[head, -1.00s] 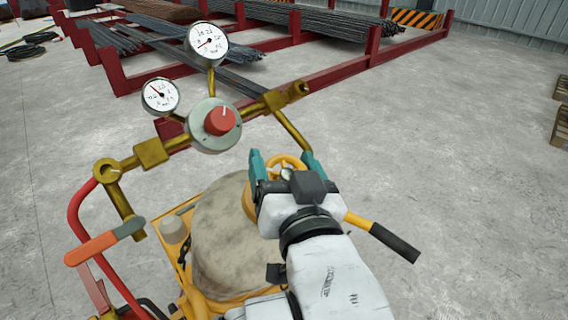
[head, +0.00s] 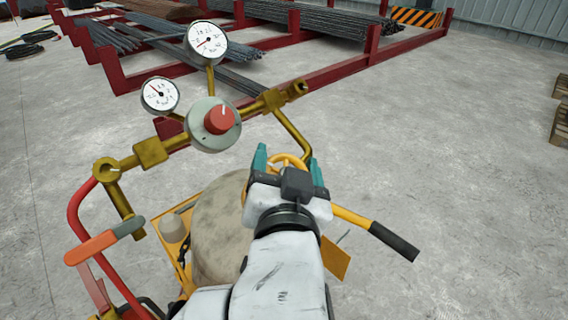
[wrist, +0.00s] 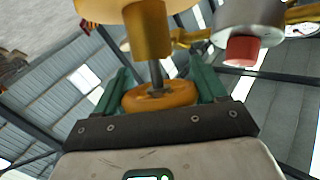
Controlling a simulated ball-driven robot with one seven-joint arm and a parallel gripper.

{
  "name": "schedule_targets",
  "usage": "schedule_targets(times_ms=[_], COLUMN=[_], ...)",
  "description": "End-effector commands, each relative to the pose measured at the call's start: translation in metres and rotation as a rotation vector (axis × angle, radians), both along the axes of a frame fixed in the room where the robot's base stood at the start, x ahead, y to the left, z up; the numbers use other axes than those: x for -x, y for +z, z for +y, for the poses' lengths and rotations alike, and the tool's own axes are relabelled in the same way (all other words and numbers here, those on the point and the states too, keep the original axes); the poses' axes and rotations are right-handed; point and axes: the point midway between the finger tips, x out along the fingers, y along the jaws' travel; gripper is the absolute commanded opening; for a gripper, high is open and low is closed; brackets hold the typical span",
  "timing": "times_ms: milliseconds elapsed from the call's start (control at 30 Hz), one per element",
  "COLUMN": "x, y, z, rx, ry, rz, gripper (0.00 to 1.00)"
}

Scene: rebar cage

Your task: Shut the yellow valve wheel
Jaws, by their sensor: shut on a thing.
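The yellow valve wheel (head: 288,160) shows in the head view between the teal fingers of my gripper (head: 289,168), partly hidden behind the gripper body. In the wrist view the wheel (wrist: 160,95) is an orange-yellow ring on a dark stem, below a brass-coloured valve body (wrist: 147,30). My gripper (wrist: 160,88) has one finger on each side of the wheel and is shut on it.
A brass manifold (head: 150,152) with two dial gauges (head: 207,40) and a red knob (head: 219,119) stands left of the gripper. A red-orange lever (head: 92,246) is at lower left. A beige tank (head: 218,225) and a black-gripped yellow handle (head: 392,240) are close by. Open floor lies right.

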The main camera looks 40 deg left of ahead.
Motion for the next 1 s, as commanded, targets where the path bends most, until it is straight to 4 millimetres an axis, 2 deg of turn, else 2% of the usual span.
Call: schedule_targets(times_ms=[500,1000], x=[-0.0038,-0.0046], y=[0.0024,0.0022], z=[-0.0057,-0.0086], rx=[-0.023,-0.028], ry=[-0.373,-0.503], rz=[0.173,0.236], gripper=[0.41,0.41])
